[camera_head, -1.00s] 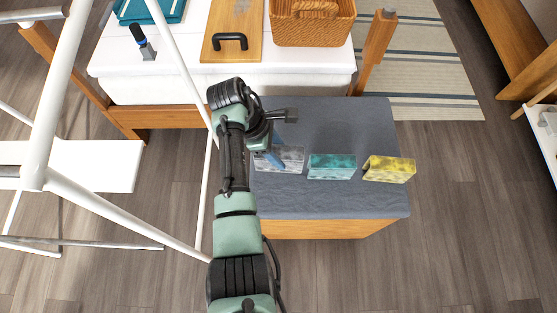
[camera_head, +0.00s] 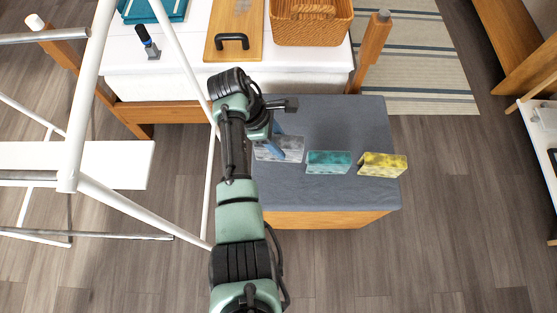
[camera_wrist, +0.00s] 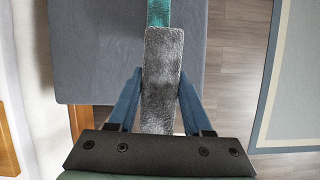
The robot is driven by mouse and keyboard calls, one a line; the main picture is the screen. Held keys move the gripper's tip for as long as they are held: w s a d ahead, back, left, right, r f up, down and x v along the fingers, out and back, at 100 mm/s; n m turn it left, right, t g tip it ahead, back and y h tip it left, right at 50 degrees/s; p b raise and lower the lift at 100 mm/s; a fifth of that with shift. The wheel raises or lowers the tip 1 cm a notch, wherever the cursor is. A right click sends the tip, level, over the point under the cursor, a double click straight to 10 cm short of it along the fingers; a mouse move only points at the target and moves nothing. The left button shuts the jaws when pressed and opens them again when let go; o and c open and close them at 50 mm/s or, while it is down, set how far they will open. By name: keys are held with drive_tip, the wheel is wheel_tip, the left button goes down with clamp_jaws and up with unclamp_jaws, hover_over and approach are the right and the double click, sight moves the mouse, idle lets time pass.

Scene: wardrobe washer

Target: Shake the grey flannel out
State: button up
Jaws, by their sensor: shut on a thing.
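The grey flannel (camera_head: 284,149) is a folded, mottled grey cloth standing on the blue-grey top of the bench (camera_head: 330,120), at the left of a row of folded cloths. My gripper (camera_head: 276,149) is at its left part. In the wrist view the flannel (camera_wrist: 163,75) runs lengthwise between the two blue fingers of my gripper (camera_wrist: 161,100), which are shut on it from both sides. The near end of the flannel is hidden behind the dark gripper body.
A teal folded cloth (camera_head: 328,162) and a yellow one (camera_head: 382,164) stand to the right on the bench. A white rack frame (camera_head: 85,120) is close to my arm on the left. A bed with a wicker basket (camera_head: 310,30) and a wooden board (camera_head: 234,35) lies beyond.

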clamp_jaws()
wheel_tip(320, 180, up, 6)
drive_tip(key=p, duration=0.7)
drive_tip(key=shift+r+p, duration=0.2)
drive_tip(key=shift+p, duration=0.1)
wheel_tip(320, 180, down, 7)
drive_tip(key=b, duration=0.5)
drive_tip(key=shift+r, duration=0.2)
wheel_tip(320, 180, up, 7)
drive_tip(key=p, duration=0.7)
drive_tip(key=shift+f, duration=0.2)
wheel_tip(320, 180, down, 6)
drive_tip(key=b, duration=0.4)
drive_tip(key=shift+f, duration=0.2)
wheel_tip(320, 180, up, 6)
drive_tip(key=p, duration=0.6)
drive_tip(key=shift+r, duration=0.2)
wheel_tip(320, 180, down, 6)
drive_tip(key=b, duration=0.5)
drive_tip(key=shift+f, duration=0.25)
wheel_tip(320, 180, up, 6)
drive_tip(key=p, duration=0.6)
drive_tip(key=shift+r, duration=0.25)
wheel_tip(320, 180, down, 7)
drive_tip(key=b, duration=0.5)
drive_tip(key=shift+r+b, duration=0.15)
drive_tip(key=shift+b, duration=0.15)
drive_tip(key=shift+r, duration=0.15)
